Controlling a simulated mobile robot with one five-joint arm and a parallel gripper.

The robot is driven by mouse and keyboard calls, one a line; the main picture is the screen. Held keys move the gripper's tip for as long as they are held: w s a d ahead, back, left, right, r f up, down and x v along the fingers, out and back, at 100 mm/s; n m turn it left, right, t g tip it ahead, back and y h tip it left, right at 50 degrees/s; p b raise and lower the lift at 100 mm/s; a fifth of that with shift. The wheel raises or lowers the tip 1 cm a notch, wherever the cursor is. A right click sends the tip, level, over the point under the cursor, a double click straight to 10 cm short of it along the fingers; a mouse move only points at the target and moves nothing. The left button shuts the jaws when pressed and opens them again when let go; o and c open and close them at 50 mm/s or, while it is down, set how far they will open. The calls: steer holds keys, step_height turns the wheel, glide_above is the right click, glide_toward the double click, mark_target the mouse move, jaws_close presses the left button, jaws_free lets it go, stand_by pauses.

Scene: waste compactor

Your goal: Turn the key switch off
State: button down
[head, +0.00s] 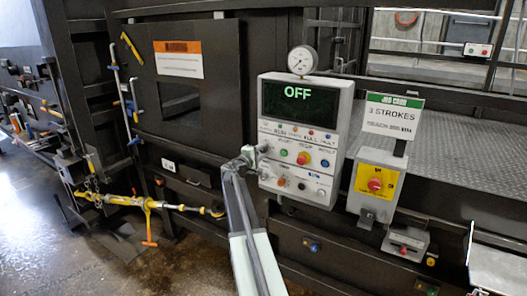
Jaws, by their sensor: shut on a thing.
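The grey control box (347,110) stands on the machine's front, and its dark screen (285,100) reads OFF in green. My gripper (262,149) is at the left end of the box's upper control row, left of the green button (283,152). It is shut on what appears to be the key switch there. The jaws cover the switch, so its key and its angle are hidden. My arm reaches up to it from the bottom middle of the head view.
Yellow ratchet gear (148,204) projects at left. Wet floor lies front left.

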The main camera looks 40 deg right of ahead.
steer(key=shift+a+n, duration=0.15)
steer(key=shift+n, duration=0.35)
steer(key=c, duration=1.1)
jaws_free()
steer(key=shift+w, duration=0.15)
steer(key=shift+o, duration=0.2)
steer(key=v, duration=0.7)
steer(key=shift+s+a, duration=0.25)
steer(key=shift+a, duration=0.05)
